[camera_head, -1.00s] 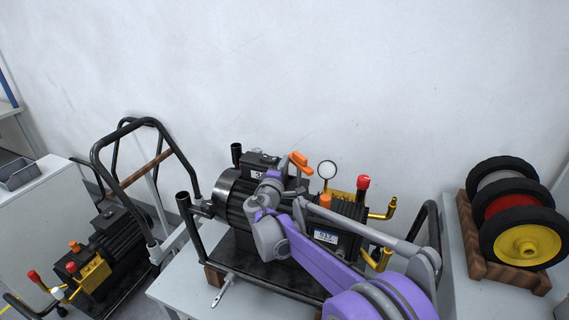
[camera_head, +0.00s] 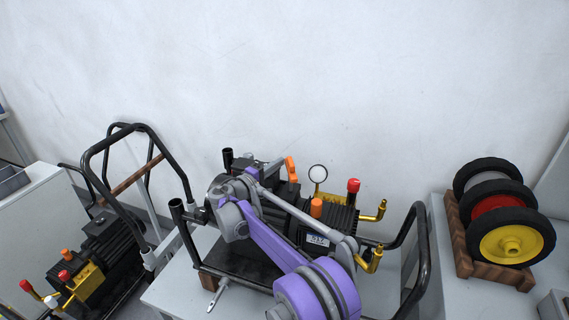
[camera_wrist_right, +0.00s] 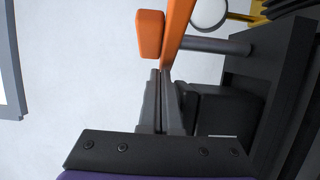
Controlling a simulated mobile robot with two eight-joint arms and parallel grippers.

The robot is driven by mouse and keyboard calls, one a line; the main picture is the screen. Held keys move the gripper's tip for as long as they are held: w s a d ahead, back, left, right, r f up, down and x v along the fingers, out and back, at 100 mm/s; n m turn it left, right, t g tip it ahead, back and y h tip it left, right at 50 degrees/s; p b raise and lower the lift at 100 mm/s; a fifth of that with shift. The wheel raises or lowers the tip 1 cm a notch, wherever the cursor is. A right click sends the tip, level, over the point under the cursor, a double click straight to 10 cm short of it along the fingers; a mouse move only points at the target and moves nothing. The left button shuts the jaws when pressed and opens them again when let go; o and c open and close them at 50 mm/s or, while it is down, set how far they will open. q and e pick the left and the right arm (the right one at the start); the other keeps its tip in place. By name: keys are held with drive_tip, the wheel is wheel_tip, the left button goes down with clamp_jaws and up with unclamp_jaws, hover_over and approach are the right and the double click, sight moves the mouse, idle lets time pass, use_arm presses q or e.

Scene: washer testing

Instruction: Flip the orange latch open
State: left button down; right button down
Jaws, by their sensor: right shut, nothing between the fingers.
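The orange latch (camera_head: 291,169) stands nearly upright on top of the black pump's switch box on the bench. In the right wrist view the orange latch (camera_wrist_right: 176,30) is at the top, just beyond the fingertips. My right gripper (camera_head: 276,164) reaches in beside the latch from the left, partly hidden by my own arm. In the right wrist view its fingers (camera_wrist_right: 160,76) are together and empty, with the tips at or very near the latch's lower edge. Whether they touch it I cannot tell. My left gripper is out of view.
The pump (camera_head: 330,217) has a round gauge (camera_head: 318,174), a red-capped valve (camera_head: 353,186) and brass pipes (camera_head: 373,213). Its black tube frame (camera_head: 419,255) rises at the right. Wheels on a wooden rack (camera_head: 462,240) stand further right. A second pump (camera_head: 100,245) is at the left.

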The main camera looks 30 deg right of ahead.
drive_tip(key=shift+w+d+r, duration=0.1)
drive_tip(key=shift+d, duration=0.25)
drive_tip(key=shift+w+d+p, duration=0.2)
drive_tip(key=shift+d+p, duration=0.1)
drive_tip(key=shift+d, duration=0.25)
idle(0.5)
drive_tip(key=b+v, duration=0.1)
drive_tip(key=v, duration=0.9)
drive_tip(key=shift+a, duration=0.35)
drive_tip(key=shift+s, duration=0.15)
